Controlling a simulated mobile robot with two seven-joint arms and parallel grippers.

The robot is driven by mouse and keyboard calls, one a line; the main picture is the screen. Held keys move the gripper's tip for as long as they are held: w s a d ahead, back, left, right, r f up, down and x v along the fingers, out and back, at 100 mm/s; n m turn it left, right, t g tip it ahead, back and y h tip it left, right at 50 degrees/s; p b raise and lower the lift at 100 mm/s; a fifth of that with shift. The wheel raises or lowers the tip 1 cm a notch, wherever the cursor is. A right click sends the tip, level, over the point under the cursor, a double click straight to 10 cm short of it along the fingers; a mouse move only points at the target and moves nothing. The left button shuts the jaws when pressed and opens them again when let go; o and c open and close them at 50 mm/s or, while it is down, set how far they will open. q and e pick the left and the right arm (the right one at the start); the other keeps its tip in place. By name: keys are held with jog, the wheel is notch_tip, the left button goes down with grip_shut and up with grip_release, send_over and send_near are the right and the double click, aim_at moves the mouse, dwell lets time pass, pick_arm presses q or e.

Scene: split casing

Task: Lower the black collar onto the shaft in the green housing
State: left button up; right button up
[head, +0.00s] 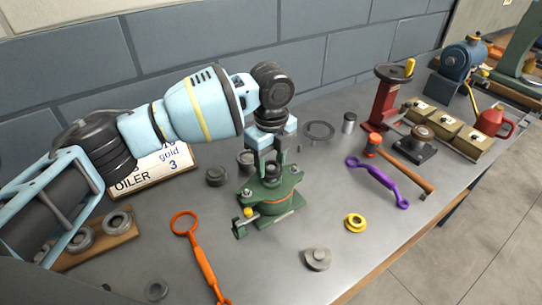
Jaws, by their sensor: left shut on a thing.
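My left gripper (271,162) points down right above the green housing (277,208), its fingers at the housing's top. It is shut on a small dark thing at the fingertips, which looks like the black collar (271,172); the fingers hide most of it. The shaft is hidden behind the fingers and collar, so I cannot tell whether the collar is around it. The green housing stands upright on the grey bench, with a brass-coloured knob (248,212) at its left side. My right gripper is out of view.
An orange ring-ended wrench (200,258), a yellow ring (355,222) and a grey disc part (317,259) lie in front. A purple wrench (378,182), a hammer (405,168) and a red stand (388,98) are to the right. Dark round parts (217,175) lie left of the housing.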

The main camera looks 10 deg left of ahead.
pick_arm(q)
jog(key=shift+f, duration=0.45)
jog(key=shift+f, duration=0.3)
dwell(1.0)
jog(key=o, duration=1)
jog(key=shift+o, duration=0.2)
